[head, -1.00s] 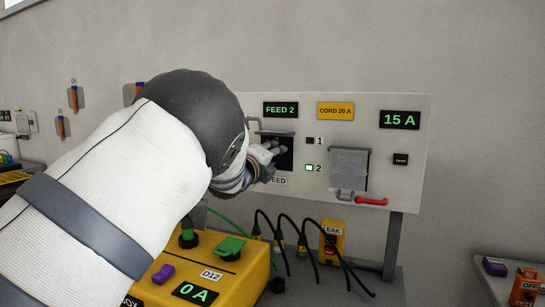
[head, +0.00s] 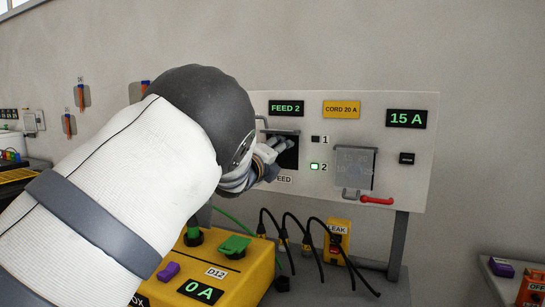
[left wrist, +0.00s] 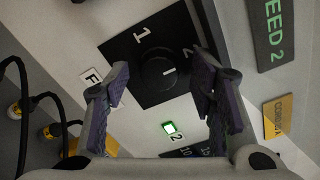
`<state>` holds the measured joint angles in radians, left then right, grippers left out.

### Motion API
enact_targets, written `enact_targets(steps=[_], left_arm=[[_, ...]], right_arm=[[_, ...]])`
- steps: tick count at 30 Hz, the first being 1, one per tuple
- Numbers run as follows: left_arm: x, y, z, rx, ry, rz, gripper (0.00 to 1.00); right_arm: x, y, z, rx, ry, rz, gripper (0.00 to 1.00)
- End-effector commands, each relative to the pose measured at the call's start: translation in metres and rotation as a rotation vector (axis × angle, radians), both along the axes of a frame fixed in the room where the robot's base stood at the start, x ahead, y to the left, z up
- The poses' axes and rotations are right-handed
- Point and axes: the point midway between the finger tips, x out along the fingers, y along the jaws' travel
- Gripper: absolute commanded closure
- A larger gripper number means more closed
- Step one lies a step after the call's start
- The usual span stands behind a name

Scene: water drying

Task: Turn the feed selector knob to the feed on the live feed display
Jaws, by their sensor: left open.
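The feed display (head: 286,108) on the white panel reads FEED 2 in green. It also shows at the upper right of the left wrist view (left wrist: 272,32). The feed selector knob (left wrist: 158,70) is dark and round, on a black plate marked 1 and 2, with a short white line on its face. My left gripper (left wrist: 160,84) is open, with one finger on either side of the knob in that picture; I cannot tell whether they touch it. In the head view my left gripper (head: 272,152) is at the black plate (head: 288,152) and hides the knob.
The green lamp beside 2 (head: 315,167) is lit; the one beside 1 (head: 315,139) is dark. A covered switch (head: 354,168) with a red handle (head: 377,200) is right of the plate. Black cables (head: 313,225) and a yellow box (head: 255,270) sit below.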

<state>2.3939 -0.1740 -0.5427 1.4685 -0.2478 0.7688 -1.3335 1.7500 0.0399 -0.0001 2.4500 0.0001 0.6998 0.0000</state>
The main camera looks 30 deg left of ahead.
Motion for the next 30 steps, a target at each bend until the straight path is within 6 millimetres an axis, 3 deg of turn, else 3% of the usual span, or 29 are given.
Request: enact_targets(steps=[9, 15, 30], left_arm=[[-0.077, -0.004, 0.001, 0.001, 0.001, 0.004, 0.49], [-0.11, -0.005, 0.001, 0.001, -0.001, 0.003, 0.49], [-0.115, -0.006, 0.001, 0.0, -0.001, 0.002, 0.49]], right_arm=[[0.0, 0.0, 0.0, 0.0, 0.0, 0.0, 0.6], [0.0, 0.0, 0.0, 0.0, 0.0, 0.0, 0.6], [0.0, 0.0, 0.0, 0.0, 0.0, 0.0, 0.6]])
